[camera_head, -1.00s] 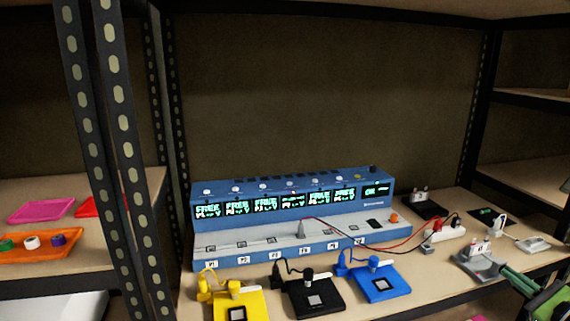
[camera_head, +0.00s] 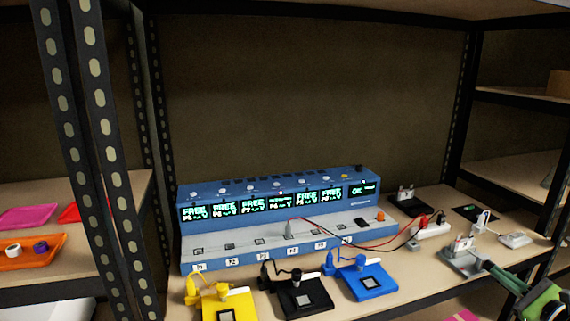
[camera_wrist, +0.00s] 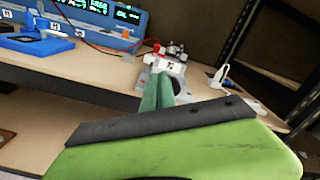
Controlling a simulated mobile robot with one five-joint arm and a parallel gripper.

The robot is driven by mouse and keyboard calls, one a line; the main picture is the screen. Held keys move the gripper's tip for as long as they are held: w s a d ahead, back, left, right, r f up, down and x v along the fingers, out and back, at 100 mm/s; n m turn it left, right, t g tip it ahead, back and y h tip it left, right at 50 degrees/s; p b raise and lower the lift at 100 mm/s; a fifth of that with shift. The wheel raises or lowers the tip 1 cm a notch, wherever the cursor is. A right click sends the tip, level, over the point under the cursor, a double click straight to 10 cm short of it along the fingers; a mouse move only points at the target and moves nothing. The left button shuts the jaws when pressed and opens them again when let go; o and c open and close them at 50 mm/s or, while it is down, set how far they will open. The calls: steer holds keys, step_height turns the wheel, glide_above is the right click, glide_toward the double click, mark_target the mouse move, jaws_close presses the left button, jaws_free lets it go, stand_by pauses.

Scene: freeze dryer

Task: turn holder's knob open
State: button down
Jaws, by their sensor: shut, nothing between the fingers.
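Three holders stand on the shelf front, each with a small round knob on an arm: yellow (camera_head: 240,302), black (camera_head: 318,298) and blue (camera_head: 372,293). The blue one also shows in the wrist view (camera_wrist: 38,46). A grey holder (camera_head: 455,265) with a white labelled block (camera_head: 465,243) stands at the right. I cannot tell which holder the task means. My gripper (camera_head: 488,266) is shut and empty, its green fingers pointing at the grey holder's right side. In the wrist view the fingers (camera_wrist: 158,85) cover part of the grey holder, and contact cannot be told.
A long blue device (camera_head: 275,215) with several lit displays stands behind the holders. Red and black leads run from it to a white power strip (camera_head: 432,230). White adapters (camera_head: 515,240) lie at the right. A metal post (camera_head: 100,150) stands at the left. Trays lie beyond it.

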steer(key=v, duration=0.4)
steer(key=w+d, duration=0.1)
steer(key=w, duration=0.5)
steer(key=shift+w+r+p, duration=0.25)
steer(key=shift+r+p, duration=0.2)
stand_by(0.3)
